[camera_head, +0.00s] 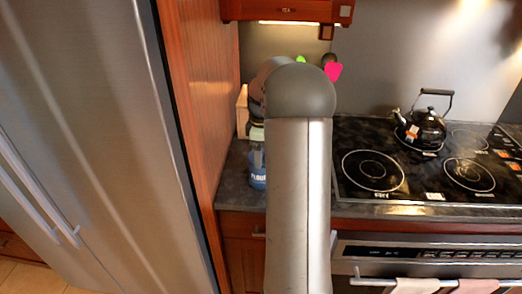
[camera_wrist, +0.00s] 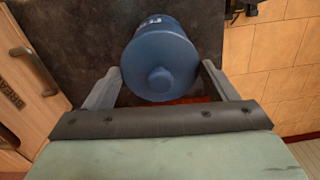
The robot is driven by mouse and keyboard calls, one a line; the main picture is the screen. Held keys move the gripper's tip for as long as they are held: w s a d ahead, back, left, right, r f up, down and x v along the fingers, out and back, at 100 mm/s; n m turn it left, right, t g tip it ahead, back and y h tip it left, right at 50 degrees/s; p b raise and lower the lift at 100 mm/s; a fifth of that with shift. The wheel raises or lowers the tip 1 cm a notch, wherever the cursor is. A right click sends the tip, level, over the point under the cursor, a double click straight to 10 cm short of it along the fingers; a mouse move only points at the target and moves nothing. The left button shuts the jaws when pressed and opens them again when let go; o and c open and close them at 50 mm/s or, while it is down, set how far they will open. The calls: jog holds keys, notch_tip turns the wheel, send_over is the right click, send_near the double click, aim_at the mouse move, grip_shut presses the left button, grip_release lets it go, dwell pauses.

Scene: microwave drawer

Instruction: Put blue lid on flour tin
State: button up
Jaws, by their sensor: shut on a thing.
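The blue flour tin (camera_head: 257,168) stands on the dark counter beside the tall wooden panel, partly hidden behind my arm; part of its white lettering shows. In the wrist view the blue lid (camera_wrist: 160,75), round with a central knob, faces the camera. The blue tin body (camera_wrist: 152,22) shows just beyond it, roughly in line. My gripper (camera_wrist: 162,66) has one finger on each side of the lid and is shut on it. Whether the lid rests on the tin or hangs just above it, I cannot tell. My arm mostly hides the gripper in the head view.
A steel fridge (camera_head: 95,120) and wooden panel (camera_head: 205,100) stand close on the left. A black stovetop (camera_head: 410,180) with a kettle (camera_head: 422,126) lies right. A wooden board-like object (camera_head: 242,110) stands behind the tin. A cabinet (camera_head: 285,10) hangs above.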

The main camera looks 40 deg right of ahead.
jog(key=shift+f, duration=0.4)
dwell(0.9)
jog(key=o, duration=1)
jog(key=shift+c, duration=0.2)
jog(key=shift+r, duration=0.1)
jog(key=shift+r+p, duration=2.4)
jog(key=shift+r, duration=1.05)
